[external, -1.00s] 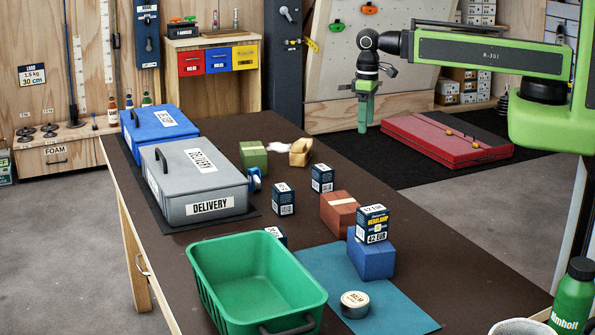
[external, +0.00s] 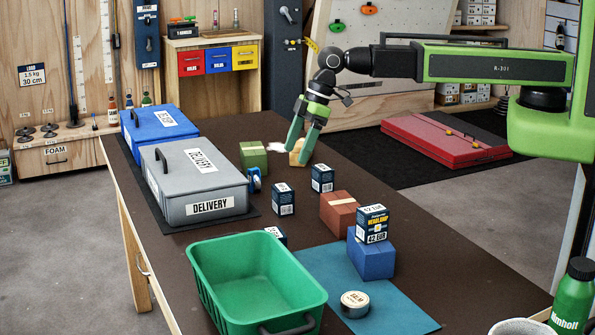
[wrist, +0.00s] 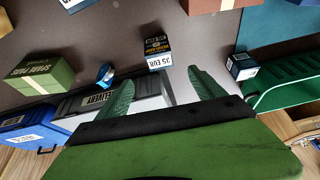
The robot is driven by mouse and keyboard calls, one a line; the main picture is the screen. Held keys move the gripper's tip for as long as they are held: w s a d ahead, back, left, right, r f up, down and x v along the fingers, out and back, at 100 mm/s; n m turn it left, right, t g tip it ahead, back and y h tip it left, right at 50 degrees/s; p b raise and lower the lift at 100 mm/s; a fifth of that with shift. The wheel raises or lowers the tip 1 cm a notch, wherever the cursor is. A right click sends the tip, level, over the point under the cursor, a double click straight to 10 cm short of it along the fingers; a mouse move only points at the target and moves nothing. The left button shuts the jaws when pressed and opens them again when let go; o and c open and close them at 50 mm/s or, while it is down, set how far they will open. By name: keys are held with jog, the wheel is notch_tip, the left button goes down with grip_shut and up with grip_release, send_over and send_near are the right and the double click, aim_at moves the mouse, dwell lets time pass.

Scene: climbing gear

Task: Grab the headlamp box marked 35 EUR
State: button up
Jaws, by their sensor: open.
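The headlamp box marked 35 EUR (wrist: 158,55) is small and dark with a white label; its price reads upside down in the wrist view. It appears to be the box (external: 283,198) standing beside the grey case in the external view, where its price is not readable. My gripper (external: 298,152) is open and empty, above the far part of the table. In the wrist view the box shows beyond the gap between its fingers (wrist: 161,80), not between them. A similar box marked 42 EUR (external: 373,225) stands on a blue block (external: 371,260).
Other small dark boxes stand further back (external: 322,178) and by the green crate (external: 257,262). A red-brown block (external: 338,214), a green block (external: 253,156), a tan block (external: 296,156) and a blue roll (external: 254,181) beside the grey case (external: 196,180) are near. Bare tabletop separates them.

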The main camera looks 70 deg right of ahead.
jog(key=b, duration=0.8)
send_near(275, 209)
jog(key=shift+x, duration=1.1)
jog(key=shift+w+r, duration=0.15)
jog(key=b+x, duration=0.4)
jog(key=x, duration=0.1)
jog(key=shift+d+f+b, duration=0.1)
jog(key=shift+f+b, duration=0.2)
jog(key=shift+b, duration=0.05)
jog(key=shift+r, duration=0.2)
jog(key=shift+c, duration=0.5)
jog(key=c, duration=1.4)
